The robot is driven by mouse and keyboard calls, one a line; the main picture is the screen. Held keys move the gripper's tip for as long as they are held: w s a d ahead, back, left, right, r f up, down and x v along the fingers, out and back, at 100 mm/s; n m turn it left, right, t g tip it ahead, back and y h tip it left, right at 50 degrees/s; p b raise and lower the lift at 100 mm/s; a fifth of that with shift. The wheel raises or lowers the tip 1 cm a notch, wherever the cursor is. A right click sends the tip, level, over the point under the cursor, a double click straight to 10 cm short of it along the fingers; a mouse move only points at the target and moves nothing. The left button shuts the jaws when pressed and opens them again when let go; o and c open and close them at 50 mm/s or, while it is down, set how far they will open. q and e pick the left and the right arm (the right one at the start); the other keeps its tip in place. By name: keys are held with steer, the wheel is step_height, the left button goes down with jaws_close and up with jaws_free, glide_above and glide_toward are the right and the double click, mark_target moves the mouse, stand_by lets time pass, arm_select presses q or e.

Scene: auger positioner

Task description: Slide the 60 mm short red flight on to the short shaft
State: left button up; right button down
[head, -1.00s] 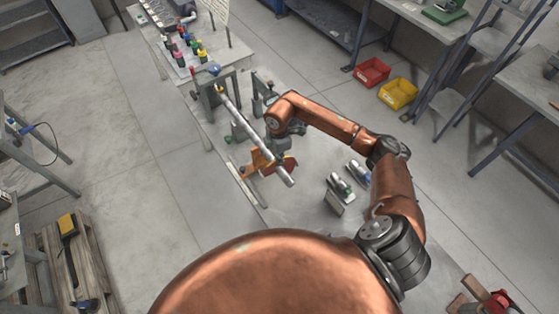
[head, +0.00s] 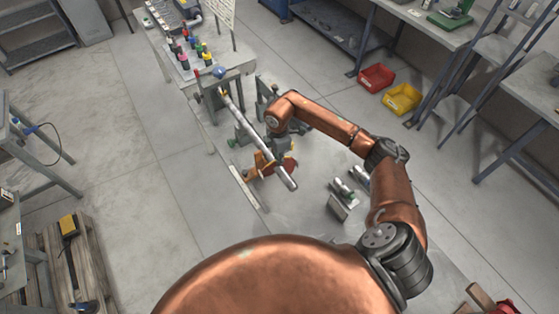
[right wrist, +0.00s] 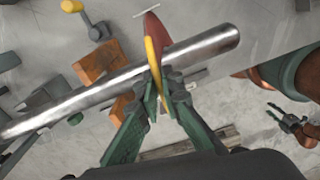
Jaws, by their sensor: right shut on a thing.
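The red flight (right wrist: 154,33), with a yellow edge (right wrist: 151,62), stands across the shaft a little in from that end. Red shows on both sides of the shaft, so it looks around it; the bore is hidden. My right gripper (right wrist: 160,92) is shut on the flight's lower edge beside the shaft. In the head view, the red flight (head: 289,163) is partly hidden.
Orange-brown blocks (right wrist: 100,61) lie beside and beneath the shaft. A metal stand (head: 340,205) with small green-marked parts is right of the shaft. Coloured bottles (head: 190,50) stand at the far bench end. Red (head: 376,77) and yellow (head: 402,98) bins sit on the floor.

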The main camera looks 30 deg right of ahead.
steer(key=shift+w+a+b, duration=0.2)
steer(key=shift+w+b, duration=1.05)
steer(key=shift+w, duration=1.35)
steer(key=c, duration=2)
jaws_free()
steer(key=shift+s, duration=0.1)
step_height(320, 180, up, 12)
steer(key=shift+r, duration=0.1)
